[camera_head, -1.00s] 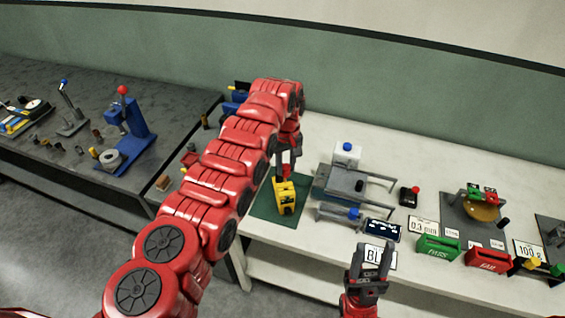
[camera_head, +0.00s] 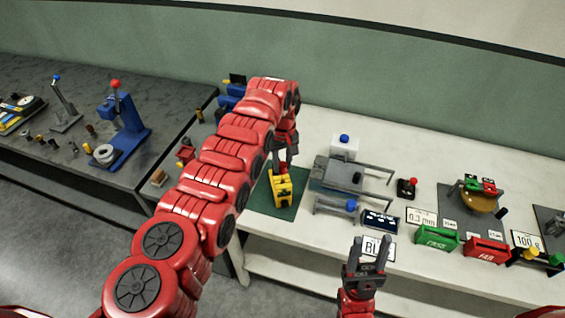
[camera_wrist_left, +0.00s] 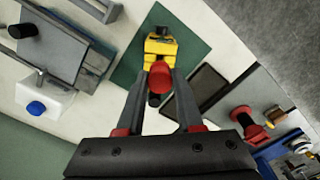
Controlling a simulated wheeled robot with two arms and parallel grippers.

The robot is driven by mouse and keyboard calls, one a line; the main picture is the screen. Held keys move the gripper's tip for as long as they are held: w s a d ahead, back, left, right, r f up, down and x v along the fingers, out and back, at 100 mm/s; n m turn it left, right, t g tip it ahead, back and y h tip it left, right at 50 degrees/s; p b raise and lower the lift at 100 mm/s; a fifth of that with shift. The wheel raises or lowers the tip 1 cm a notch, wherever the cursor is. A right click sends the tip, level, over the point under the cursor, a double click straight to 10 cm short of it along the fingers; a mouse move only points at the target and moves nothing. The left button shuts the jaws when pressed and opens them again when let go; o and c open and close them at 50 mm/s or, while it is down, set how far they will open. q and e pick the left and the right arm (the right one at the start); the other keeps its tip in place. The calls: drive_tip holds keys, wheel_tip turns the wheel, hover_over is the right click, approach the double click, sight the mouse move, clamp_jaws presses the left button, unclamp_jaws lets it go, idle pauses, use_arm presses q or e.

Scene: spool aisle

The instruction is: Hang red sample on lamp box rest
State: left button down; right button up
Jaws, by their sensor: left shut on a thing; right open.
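My left gripper (camera_wrist_left: 160,88) points down over a yellow block-like device (camera_wrist_left: 160,46) on a green mat (camera_wrist_left: 190,52). Its fingers are shut on a small red piece (camera_wrist_left: 160,75), which looks like the red sample. In the head view the red piece (camera_head: 283,168) shows at the top of the yellow device (camera_head: 281,190). I cannot tell whether they touch. A grey fixture with rods (camera_head: 340,174) stands to the right, with a white blue-knobbed box (camera_head: 344,148) behind it. I cannot tell which part is the lamp box rest. My right gripper (camera_head: 369,252) is open and empty at the table's front.
A dark display (camera_head: 380,220), a green box (camera_head: 436,238) and a red box (camera_head: 485,250) line the white table's front right. A black device with a red knob (camera_head: 407,187) stands behind them. A blue press (camera_head: 122,132) stands on the grey left bench.

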use_arm(q)
drive_tip(key=shift+f+b, duration=1.75)
drive_tip(key=shift+f, duration=0.6)
drive_tip(key=shift+c, duration=2.4)
unclamp_jaws()
drive_tip(key=shift+r, duration=0.1)
wheel_tip(320, 180, up, 12)
drive_tip(key=shift+s+d+f+b, duration=0.1)
drive_tip(key=shift+d+f+b, duration=0.05)
drive_tip(key=shift+b, duration=0.9)
wheel_tip(320, 180, up, 6)
drive_tip(key=p, duration=0.6)
hover_over(283, 173)
drive_tip(key=w, duration=0.1)
drive_tip(key=shift+w+f, duration=0.15)
drive_tip(key=shift+f, duration=0.1)
